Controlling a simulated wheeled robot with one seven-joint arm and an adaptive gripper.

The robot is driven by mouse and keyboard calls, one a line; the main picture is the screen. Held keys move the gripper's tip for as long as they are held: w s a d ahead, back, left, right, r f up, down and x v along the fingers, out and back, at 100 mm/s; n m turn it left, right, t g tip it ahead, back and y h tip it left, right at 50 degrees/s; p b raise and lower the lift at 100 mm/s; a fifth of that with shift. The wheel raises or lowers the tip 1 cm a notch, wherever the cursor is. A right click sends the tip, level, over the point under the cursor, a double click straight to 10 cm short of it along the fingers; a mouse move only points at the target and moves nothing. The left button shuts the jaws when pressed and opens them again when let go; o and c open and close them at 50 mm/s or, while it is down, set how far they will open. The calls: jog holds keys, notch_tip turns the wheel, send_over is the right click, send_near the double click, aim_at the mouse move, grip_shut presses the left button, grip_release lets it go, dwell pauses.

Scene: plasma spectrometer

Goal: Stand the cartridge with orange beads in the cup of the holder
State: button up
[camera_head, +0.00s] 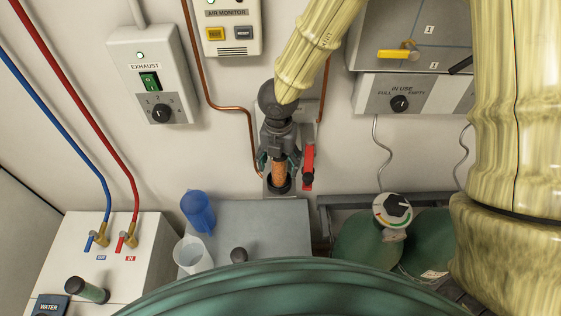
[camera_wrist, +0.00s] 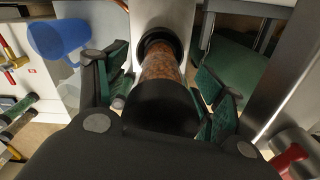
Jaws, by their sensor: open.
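The cartridge with orange beads (camera_head: 279,171) stands about upright, with its lower end in the dark cup (camera_head: 279,186) of the wall holder. In the wrist view, its black cap (camera_wrist: 160,107) is nearest and the orange beads (camera_wrist: 162,66) show below it. The cup's dark rim (camera_wrist: 158,41) surrounds the far end; how deep it sits is hidden. My gripper (camera_head: 278,160) is open, with its green-padded fingers on both sides of the cartridge. In the wrist view, gaps show between the fingers (camera_wrist: 160,88) and the cartridge.
A red-handled valve (camera_head: 308,165) is close to the right of my gripper. A copper pipe (camera_head: 213,95) runs at the left. Below are a grey box (camera_head: 265,222), a blue cup (camera_head: 198,211), a clear beaker (camera_head: 192,255) and a green-bead cartridge (camera_head: 87,290). A gauge (camera_head: 393,211) stands at the right.

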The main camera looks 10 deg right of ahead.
jog(key=shift+w+r, duration=0.1)
jog(key=shift+r, duration=0.05)
jog(key=shift+w+r, duration=0.1)
jog(key=shift+r, duration=0.15)
jog(key=r, duration=1.1)
jog(key=shift+s+r, duration=0.15)
jog(key=shift+s, duration=0.1)
jog(key=shift+r, duration=0.1)
